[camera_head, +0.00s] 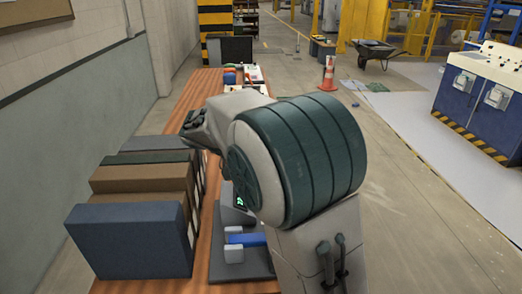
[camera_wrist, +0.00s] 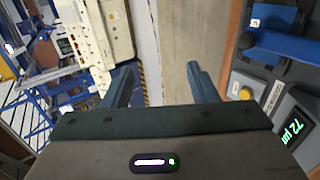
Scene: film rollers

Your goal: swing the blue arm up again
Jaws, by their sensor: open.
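A grey desktop device with a blue arm (camera_head: 246,239) stands on the wooden table, partly hidden behind my own arm in the head view. The blue arm looks to lie low across the grey base; its exact tilt is hard to tell. In the wrist view the blue arm (camera_wrist: 285,52) is at the upper right, and the device's panel (camera_wrist: 268,95) has a yellow button and a green display reading about "72 µm". My gripper (camera_wrist: 160,76) is open and empty, its fingers apart from the blue arm and to its left. My gripper's fingers are hidden in the head view.
Large binders or boxes (camera_head: 130,237) stand on the left of the table (camera_head: 190,100). Small items (camera_head: 240,76) lie at its far end. The floor right of the table is clear, with an orange cone (camera_head: 328,75) and a blue-and-white machine (camera_head: 480,95) beyond.

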